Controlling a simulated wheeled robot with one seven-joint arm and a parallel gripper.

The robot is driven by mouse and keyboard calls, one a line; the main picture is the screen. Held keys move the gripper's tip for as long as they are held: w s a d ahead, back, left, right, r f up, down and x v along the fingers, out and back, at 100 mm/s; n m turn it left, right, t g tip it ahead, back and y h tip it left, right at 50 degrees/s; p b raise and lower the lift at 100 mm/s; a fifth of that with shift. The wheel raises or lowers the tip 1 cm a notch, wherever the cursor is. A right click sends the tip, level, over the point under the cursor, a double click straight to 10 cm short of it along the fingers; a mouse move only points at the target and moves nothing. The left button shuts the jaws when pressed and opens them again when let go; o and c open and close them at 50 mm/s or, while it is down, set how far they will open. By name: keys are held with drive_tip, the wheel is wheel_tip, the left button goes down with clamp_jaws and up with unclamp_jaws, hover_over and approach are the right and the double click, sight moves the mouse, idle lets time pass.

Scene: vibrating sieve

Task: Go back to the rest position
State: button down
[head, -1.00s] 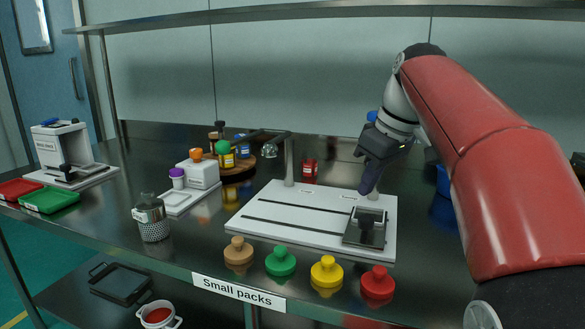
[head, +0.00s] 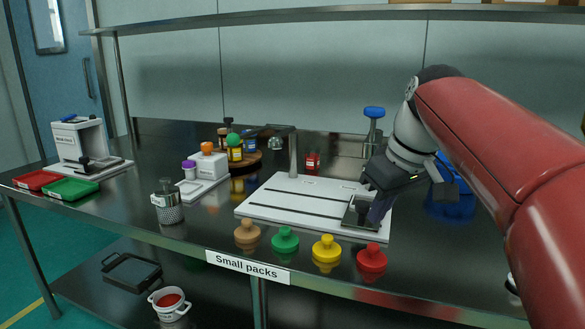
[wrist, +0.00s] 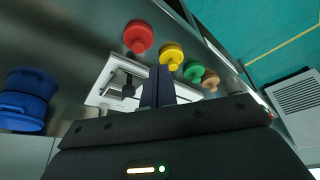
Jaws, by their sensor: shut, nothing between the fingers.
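My red arm reaches in from the right.
Tan, green, yellow and red knobs (head: 371,258) line the table's front edge. A blue container (head: 450,195) stands right of my gripper. A blue-topped stand (head: 374,113) is behind it. A metal shaker (head: 167,206) and trays are at left. A shelf runs overhead.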

drive_tip(key=s+f+m+t+h, duration=0.2)
drive_tip(key=s+f+m, duration=0.4)
drive_tip(key=s+f, duration=1.2)
drive_tip(key=shift+d+f, duration=0.35)
drive_tip(key=shift+f, duration=0.15)
drive_tip(key=shift+d, duration=0.1)
